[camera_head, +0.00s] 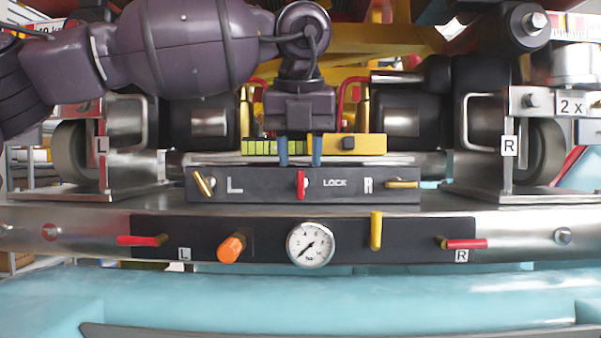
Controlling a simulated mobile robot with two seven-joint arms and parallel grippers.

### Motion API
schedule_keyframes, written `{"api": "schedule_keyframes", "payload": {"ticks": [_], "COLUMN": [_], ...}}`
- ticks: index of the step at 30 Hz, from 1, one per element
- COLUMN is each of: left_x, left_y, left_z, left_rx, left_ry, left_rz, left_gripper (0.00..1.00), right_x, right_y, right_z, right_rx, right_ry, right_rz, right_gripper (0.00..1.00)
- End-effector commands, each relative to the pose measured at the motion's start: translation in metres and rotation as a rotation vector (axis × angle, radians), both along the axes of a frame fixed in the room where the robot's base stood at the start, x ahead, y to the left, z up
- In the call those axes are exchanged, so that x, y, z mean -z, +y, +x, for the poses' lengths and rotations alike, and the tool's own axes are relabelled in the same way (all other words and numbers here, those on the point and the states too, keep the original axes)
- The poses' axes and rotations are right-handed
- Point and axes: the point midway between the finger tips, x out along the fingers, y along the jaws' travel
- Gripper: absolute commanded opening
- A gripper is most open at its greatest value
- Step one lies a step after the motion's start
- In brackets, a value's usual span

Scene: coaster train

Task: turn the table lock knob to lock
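The table lock knob (301,185) is a small red lever on the upper black panel (265,189), just left of the word LOCK. It stands upright. My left gripper (300,151) hangs down from above with two blue fingers. The fingers are apart with an empty gap between them. Their tips end near the panel's top edge, just above the knob, one to each side of it in the picture. They do not appear to touch it; the depth between them is hard to tell. My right gripper is not in view.
Brass levers (204,184) (403,184) flank the knob on the same panel. The lower panel holds red levers (142,240), an orange knob (231,247), a pressure gauge (310,244) and a yellow lever (376,230). A yellow block (362,144) sits behind my gripper's right finger.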

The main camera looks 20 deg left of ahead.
Motion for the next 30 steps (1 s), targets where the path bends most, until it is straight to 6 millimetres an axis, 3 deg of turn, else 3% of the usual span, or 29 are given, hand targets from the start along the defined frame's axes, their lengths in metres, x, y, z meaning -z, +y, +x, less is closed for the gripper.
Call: {"api": "schedule_keyframes", "payload": {"ticks": [9,20,27,30], "left_x": [0.030,0.034,0.034,0.034], "left_y": [0.004,0.004,0.004,0.004], "left_z": [0.012,0.013,0.013,0.013], "left_rx": [-0.001,0.001,0.000,0.000], "left_ry": [0.001,-0.001,0.000,0.000], "left_rz": [-0.002,-0.002,-0.001,-0.001], "left_gripper": [0.38,0.38,0.02,0.00], "right_x": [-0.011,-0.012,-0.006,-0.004], "right_y": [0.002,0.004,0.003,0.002], "right_z": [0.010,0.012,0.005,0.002], "right_rx": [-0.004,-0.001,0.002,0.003], "right_ry": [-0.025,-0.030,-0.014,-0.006], "right_rz": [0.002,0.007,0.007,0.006], "right_gripper": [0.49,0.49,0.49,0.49]}}
